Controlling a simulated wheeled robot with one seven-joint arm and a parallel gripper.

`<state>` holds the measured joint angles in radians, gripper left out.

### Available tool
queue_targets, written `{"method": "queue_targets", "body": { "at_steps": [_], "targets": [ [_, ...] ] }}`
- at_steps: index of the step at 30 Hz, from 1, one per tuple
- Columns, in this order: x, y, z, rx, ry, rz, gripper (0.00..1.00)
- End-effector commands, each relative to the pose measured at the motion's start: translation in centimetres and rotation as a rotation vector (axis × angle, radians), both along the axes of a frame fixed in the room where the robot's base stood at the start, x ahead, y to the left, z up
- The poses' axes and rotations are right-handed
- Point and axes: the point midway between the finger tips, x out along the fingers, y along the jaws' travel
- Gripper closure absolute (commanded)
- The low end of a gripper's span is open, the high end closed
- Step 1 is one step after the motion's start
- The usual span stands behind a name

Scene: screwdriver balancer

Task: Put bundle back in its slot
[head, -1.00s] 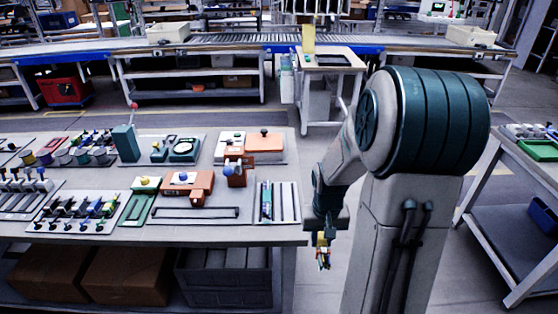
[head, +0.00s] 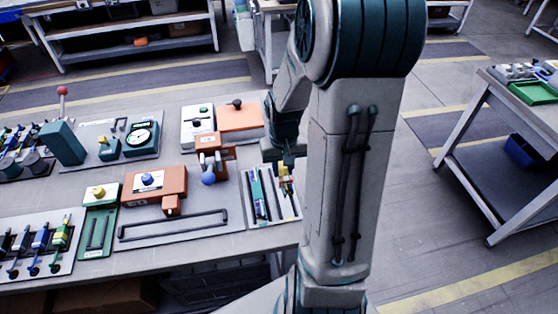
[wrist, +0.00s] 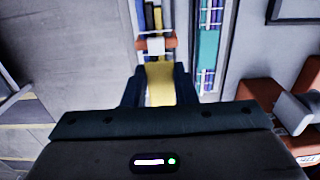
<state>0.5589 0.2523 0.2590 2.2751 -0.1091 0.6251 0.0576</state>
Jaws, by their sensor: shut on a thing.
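The bundle (wrist: 155,43), of dark, blue and yellow rods with an orange band and a grey piece, is in my gripper (wrist: 158,78). The gripper is shut on its yellow part. In the head view the bundle (head: 287,186) hangs at the right side of the white slotted tray (head: 249,211), near the table's right edge. In the wrist view it overlaps the tray's end slot. I cannot tell whether it is above the slot or inside it. A teal bundle (wrist: 209,45) lies in another slot of the tray, beside it.
An orange device with a blue knob (head: 207,178) stands just left of the tray. An orange box (head: 240,118) lies behind it. A black bar handle (head: 172,225) is to the left. Open floor lies right of the table.

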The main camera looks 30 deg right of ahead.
Motion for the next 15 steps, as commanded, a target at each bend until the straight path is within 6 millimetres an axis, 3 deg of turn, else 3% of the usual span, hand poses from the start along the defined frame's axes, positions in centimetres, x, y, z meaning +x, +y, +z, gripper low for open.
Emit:
{"method": "queue_targets", "body": {
  "at_steps": [15],
  "targets": [
    [0.0, -0.1, -6.3, 0.000, 0.000, -0.002, 0.98]
  ]
}}
